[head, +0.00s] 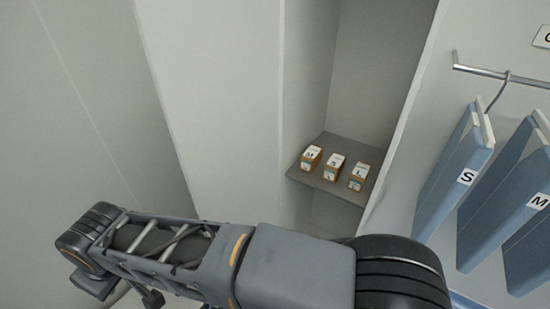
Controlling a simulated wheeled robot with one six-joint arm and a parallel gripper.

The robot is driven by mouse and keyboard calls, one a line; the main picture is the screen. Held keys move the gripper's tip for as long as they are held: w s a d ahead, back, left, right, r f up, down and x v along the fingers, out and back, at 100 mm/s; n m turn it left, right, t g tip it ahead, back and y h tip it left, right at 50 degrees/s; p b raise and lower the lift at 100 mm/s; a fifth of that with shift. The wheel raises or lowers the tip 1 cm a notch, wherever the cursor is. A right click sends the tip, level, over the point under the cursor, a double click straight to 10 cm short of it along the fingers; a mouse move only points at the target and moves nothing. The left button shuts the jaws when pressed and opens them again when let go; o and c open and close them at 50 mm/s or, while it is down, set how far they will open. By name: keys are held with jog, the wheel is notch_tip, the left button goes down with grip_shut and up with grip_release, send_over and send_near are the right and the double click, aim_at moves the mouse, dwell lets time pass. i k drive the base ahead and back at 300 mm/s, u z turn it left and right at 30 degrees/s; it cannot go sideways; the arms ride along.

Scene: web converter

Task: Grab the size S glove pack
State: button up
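Three small orange-brown boxes with white tops stand in a row on a grey shelf (328,193) inside a recess. The middle box (335,167) appears marked S, and I take it as the size S glove pack. The left box (311,158) appears marked M. The right box (358,177) appears marked L. The boxes stand apart, with narrow gaps between them. My arm crosses the bottom of the head view, in front of and below the shelf. I cannot make out my gripper's fingers in this view.
Blue folded garments hang from a metal rail (500,76) at the right, one tagged S (466,177) and one tagged M (538,202). A white panel edge (405,130) stands between them and the recess. A pale wall (225,100) bounds the recess on the left. The space above the boxes is clear.

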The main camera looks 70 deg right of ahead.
aim_at(335, 166)
jog(key=z, duration=3.3)
